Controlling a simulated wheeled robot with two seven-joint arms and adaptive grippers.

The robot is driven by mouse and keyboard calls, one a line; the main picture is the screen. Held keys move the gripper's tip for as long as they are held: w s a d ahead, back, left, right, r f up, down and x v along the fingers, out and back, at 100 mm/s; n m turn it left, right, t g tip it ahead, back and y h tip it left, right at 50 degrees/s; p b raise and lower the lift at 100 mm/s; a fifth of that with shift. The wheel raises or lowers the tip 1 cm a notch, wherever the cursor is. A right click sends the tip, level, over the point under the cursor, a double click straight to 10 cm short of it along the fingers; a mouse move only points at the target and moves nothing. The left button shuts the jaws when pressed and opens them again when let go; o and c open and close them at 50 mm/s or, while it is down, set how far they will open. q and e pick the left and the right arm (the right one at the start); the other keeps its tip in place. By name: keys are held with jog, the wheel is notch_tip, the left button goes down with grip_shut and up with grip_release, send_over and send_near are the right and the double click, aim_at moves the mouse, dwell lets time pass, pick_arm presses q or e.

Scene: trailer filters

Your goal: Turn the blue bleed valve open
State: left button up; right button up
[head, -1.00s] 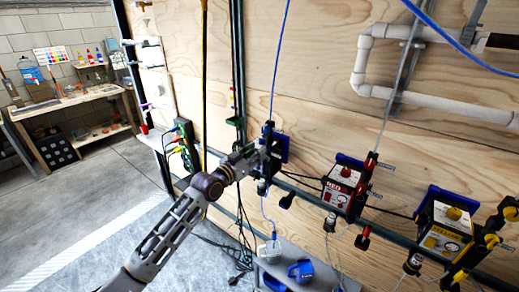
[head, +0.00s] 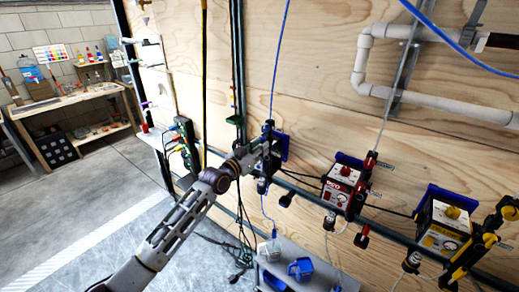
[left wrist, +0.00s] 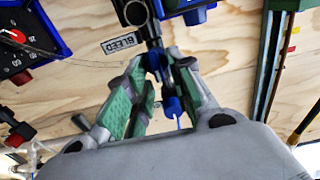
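The blue unit (head: 281,146) is mounted on the plywood wall, with a blue line running up from it. My left gripper (head: 262,148) is at its left side and partly covers it. In the left wrist view, a small "BLEED" label (left wrist: 120,43) appears upside down beside a black fitting. A blue valve part (left wrist: 174,107) shows between my left gripper's green-padded fingers (left wrist: 155,66). The fingers stand apart on either side of the dark fitting; firm contact is not visible. My right gripper is not in view.
A red unit (head: 343,187) and a yellow unit (head: 443,225) are mounted along the rail to the right. White pipe (head: 361,60) runs along the wall. A grey cart (head: 300,262) stands below. A workbench (head: 75,98) is at the far left, with open floor before it.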

pick_arm(q)
grip_shut()
jog(key=shift+n, duration=0.5)
jog(key=shift+w+a+f+n+p, duration=0.15)
jog(key=shift+n+p, duration=0.45)
jog(key=shift+n, duration=2.25)
jog(key=shift+w+a+f+n+p, duration=0.1)
jog(key=shift+a+f+n+p, duration=0.35)
jog(key=shift+n, duration=2.35)
jog(key=shift+w+d+n+p, duration=0.1)
jog(key=shift+n+p, duration=0.65)
jog(key=shift+n, duration=2.1)
jog(key=o, duration=0.6)
grip_release()
